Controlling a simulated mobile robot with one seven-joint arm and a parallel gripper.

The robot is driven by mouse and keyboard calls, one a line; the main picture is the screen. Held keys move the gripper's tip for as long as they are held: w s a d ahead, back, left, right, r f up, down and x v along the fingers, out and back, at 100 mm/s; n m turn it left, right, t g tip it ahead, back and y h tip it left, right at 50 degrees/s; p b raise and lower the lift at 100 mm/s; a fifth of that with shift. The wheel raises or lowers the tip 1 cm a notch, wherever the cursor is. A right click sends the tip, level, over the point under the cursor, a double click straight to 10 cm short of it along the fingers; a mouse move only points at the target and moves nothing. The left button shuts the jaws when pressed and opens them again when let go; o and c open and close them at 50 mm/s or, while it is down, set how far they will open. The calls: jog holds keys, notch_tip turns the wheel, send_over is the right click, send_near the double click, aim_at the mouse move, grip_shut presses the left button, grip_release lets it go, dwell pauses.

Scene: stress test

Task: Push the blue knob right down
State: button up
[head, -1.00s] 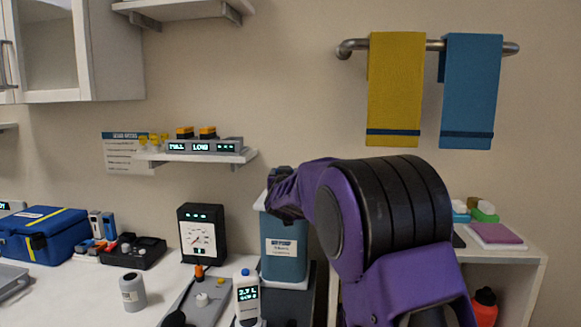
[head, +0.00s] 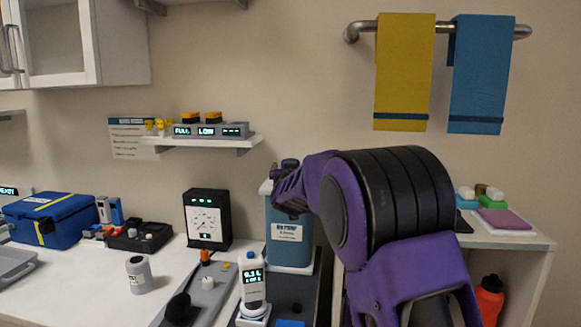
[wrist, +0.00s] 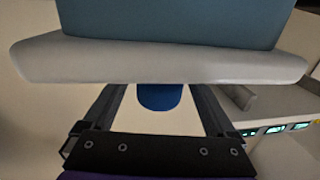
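The teal container (head: 291,240) with a white label and a pale lid stands on the counter below my gripper (head: 284,180). In the wrist view the container (wrist: 180,22) fills the top, with its pale lid rim (wrist: 160,60) below it; this view looks upside down. The blue knob (wrist: 160,97) shows at the lid, between my two gripper fingers (wrist: 155,105). The fingers are apart, with clear space on both sides of the knob. I cannot tell whether any part of the gripper touches it.
A white handheld meter (head: 253,283) with a lit display stands close left of the container. A black gauge (head: 207,220) and a grey tray of tools (head: 199,295) are further left. A shelf with lit displays (head: 208,131) is above left. A side cabinet (head: 510,245) is at right.

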jog(key=shift+r, duration=0.2)
jog(key=shift+s, duration=0.15)
jog(key=shift+s, duration=0.25)
jog(key=s, duration=1.6)
jog(key=shift+s+a, duration=0.3)
jog(key=shift+s, duration=0.05)
jog(key=shift+a, duration=0.1)
